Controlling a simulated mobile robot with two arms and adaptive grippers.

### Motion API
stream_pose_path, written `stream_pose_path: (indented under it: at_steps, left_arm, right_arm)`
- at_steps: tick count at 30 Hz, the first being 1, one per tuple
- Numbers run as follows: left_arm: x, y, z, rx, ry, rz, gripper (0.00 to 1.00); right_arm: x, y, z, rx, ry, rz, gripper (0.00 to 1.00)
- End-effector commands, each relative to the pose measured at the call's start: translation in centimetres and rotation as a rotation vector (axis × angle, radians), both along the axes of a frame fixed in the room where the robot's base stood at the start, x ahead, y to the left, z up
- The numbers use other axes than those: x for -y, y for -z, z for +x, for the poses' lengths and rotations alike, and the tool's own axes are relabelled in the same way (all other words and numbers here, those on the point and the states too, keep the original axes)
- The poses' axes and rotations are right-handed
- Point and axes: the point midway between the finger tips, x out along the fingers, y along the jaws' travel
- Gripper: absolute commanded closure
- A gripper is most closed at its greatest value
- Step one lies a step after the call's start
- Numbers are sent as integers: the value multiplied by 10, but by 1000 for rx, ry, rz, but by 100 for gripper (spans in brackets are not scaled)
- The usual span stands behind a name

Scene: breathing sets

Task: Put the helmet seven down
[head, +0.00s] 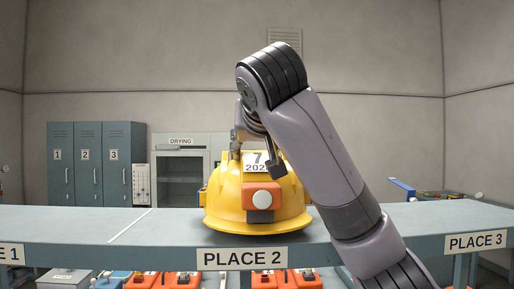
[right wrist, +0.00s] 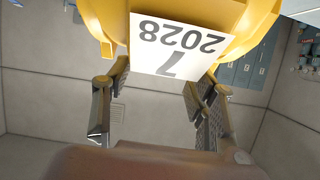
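The yellow helmet seven (head: 230,200) stands upright on the bench (head: 150,236) behind the PLACE 2 label (head: 242,258). Its white tag reads 7 and 2028, and an orange lamp block sits on its front. My right gripper (head: 257,158) comes down from above at the helmet's top. In the right wrist view the two fingers (right wrist: 165,80) are spread apart, with the tag of the helmet (right wrist: 243,22) between and beyond their tips. I see no clear grip; whether a fingertip touches the shell is hard to tell. My left gripper is out of view.
The PLACE 3 label (head: 476,241) is at the right, with a blue-ended object (head: 402,186) behind. The bench left of the helmet is clear. Orange boxes (head: 180,280) stand below the bench. Lockers (head: 95,163) and a drying cabinet (head: 181,178) stand at the back wall.

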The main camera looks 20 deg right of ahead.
Motion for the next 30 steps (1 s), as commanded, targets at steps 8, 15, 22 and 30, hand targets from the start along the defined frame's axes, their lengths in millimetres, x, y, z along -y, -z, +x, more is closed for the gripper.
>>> stream_pose_path:
  at_steps: [8,15,22,30]
  left_arm:
    - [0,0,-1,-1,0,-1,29]
    - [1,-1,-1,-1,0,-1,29]
    - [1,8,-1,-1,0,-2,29]
    - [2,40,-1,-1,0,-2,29]
  right_arm:
    - [0,0,0,-3,0,0,29]
    - [0,0,0,-2,0,0,29]
    - [-3,-7,-13,4,-1,0,29]
    - [-9,-21,-53,5,3,-3,29]
